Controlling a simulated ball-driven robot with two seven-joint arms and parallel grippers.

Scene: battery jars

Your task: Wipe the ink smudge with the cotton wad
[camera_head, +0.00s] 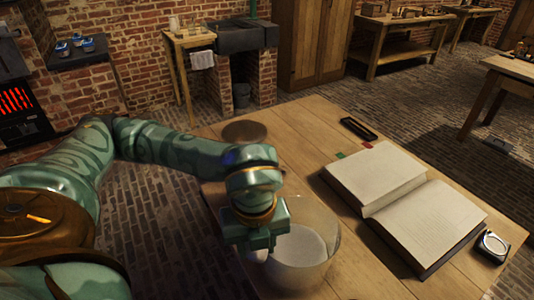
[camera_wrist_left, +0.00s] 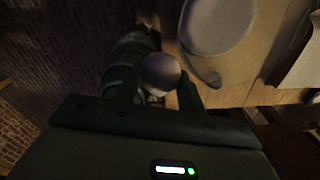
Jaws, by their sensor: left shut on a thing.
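My left gripper (camera_head: 257,250) points down at the near left part of the table, at the left side of a wide clear glass jar (camera_head: 325,240). It is shut on a small pale round wad, the cotton wad (camera_wrist_left: 160,73), which shows between the fingers in the wrist view. In the head view the gripper mostly hides the wad. White stuff (camera_head: 300,246) lies in the jar; the wad appears outside it. A dark brown round patch or disc (camera_head: 245,131) is on the table behind my arm; I cannot tell whether it is the ink smudge. My right gripper is not in view.
An open book (camera_head: 430,222) lies right of the jar, with a round metal-rimmed object (camera_head: 492,246) beside it. A narrow black tray (camera_head: 358,129) lies at the back. Bare wood lies between disc and book.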

